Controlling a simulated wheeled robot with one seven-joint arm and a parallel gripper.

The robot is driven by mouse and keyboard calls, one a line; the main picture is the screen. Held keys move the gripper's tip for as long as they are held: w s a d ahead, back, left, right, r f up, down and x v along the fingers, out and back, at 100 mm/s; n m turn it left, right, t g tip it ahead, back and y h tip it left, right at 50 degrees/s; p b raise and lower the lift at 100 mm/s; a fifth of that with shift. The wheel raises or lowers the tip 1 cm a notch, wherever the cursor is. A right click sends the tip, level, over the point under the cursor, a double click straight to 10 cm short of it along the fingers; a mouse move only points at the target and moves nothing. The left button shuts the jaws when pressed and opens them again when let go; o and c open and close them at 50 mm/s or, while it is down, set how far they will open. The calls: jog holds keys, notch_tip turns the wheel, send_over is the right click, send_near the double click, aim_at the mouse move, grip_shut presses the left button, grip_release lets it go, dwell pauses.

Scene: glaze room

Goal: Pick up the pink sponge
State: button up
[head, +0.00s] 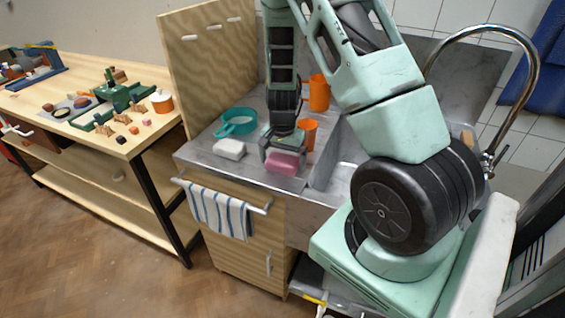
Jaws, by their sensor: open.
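The pink sponge (283,163) lies on the grey counter beside the sink, near the counter's front edge. My gripper (282,153) points down right at the sponge, and part of the sponge's top is hidden behind it. The jaws are open. I cannot tell from this view whether the fingers touch the sponge or sit on both sides of it.
A white block (229,149) and a teal strainer (237,122) stand left of the sponge. Orange cups stand behind it (319,93) and to its right (308,133). The sink (345,165) opens further right. A striped towel (220,211) hangs below the front edge.

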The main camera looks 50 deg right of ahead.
aim_at(282, 159)
jog(key=c, duration=0.8)
notch_tip(282, 159, up, 10)
jog(key=shift+b, duration=0.3)
jog(key=shift+o, duration=0.4)
jog(key=shift+a, duration=0.1)
